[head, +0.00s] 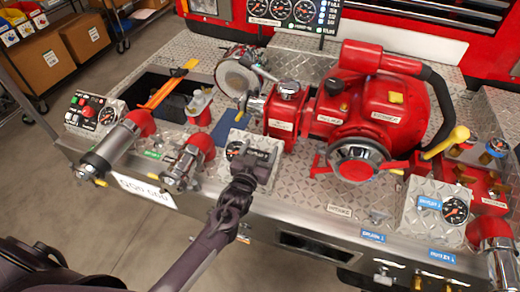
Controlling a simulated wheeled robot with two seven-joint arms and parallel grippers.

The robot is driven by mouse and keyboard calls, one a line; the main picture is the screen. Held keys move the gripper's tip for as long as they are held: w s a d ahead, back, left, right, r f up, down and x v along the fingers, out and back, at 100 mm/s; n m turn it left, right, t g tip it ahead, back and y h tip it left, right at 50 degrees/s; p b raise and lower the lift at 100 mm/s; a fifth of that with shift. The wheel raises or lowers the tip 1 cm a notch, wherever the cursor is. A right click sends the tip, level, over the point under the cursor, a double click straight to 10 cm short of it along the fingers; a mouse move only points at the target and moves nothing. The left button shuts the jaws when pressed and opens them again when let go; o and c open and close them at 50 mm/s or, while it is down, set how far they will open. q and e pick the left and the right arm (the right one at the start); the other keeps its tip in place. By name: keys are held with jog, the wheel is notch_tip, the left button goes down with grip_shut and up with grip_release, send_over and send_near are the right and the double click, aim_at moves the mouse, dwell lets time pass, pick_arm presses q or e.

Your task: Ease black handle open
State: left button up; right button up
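My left gripper (262,156) is dark grey and reaches up from the bottom of the head view. It is over the front of the steel bumper deck, in front of a small gauge box (233,149) that it partly covers. I cannot tell whether its fingers are apart or touch the box. A dark lever-like handle (264,73) slants above the valve between the round silver inlet (236,77) and the red pump (370,108). It is the likeliest black handle, and my gripper is apart from it. My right gripper is not in view.
Red-capped pipe fittings (186,164) stand left of my gripper, with a switch and gauge box (92,115) further left. A yellow-handled lever (447,142) and another gauge box (437,211) are at the right. Bare diamond plate (312,196) lies right of my gripper.

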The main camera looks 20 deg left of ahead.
pick_arm(q)
jog(key=o, duration=0.4)
jog(key=shift+r, duration=0.15)
jog(key=shift+o, duration=0.2)
jog(key=shift+s+f, duration=0.2)
jog(key=s+b, duration=0.2)
jog(key=s, duration=0.5)
jog(key=shift+s+a+r, duration=0.15)
jog(key=shift+s, duration=0.1)
